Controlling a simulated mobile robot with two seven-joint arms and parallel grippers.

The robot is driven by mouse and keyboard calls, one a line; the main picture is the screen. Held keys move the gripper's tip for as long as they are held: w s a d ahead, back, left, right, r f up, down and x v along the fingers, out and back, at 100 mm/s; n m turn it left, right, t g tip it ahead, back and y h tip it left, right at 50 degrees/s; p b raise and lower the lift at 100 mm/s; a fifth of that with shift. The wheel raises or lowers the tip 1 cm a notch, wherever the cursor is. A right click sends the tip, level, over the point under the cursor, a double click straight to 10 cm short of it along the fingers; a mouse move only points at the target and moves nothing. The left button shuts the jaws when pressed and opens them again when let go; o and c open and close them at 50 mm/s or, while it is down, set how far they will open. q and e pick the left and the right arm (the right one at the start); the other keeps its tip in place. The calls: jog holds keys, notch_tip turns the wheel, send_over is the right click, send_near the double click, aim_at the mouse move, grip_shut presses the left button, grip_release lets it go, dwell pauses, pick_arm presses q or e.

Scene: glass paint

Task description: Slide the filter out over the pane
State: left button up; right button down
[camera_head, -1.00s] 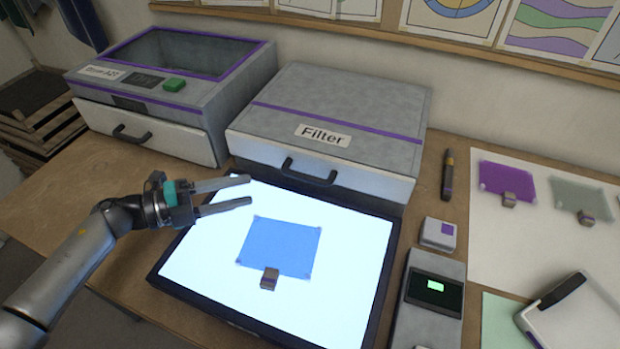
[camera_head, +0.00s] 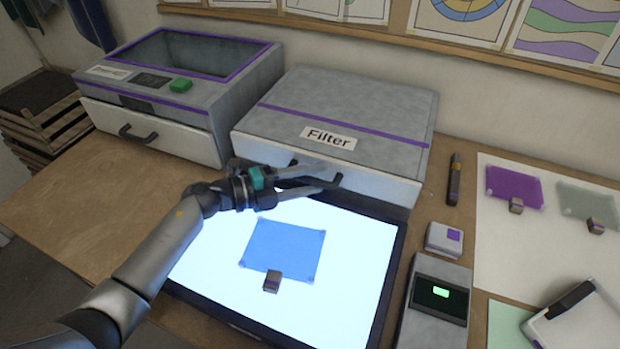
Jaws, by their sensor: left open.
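The grey box labelled "Filter" (camera_head: 345,105) stands at the back of the table. Its white front drawer (camera_head: 388,187) is shut and has a dark handle (camera_head: 337,183). My left gripper (camera_head: 332,176) is open, with its fingertips at the handle; whether they touch it I cannot tell. The gripper partly hides the handle. A blue glass pane (camera_head: 284,248) with a small brown block (camera_head: 272,282) at its lower edge lies on the lit white light table (camera_head: 350,265) in front of the drawer. My right gripper is not in view.
A second grey box with a green button (camera_head: 181,85) stands at the back left. Right of the light table are a small device (camera_head: 440,297), a white block (camera_head: 444,239), a dark pen (camera_head: 453,180), and a purple pane (camera_head: 514,186). The table's left part is bare.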

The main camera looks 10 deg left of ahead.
pick_arm(q)
grip_shut()
dwell(1.4)
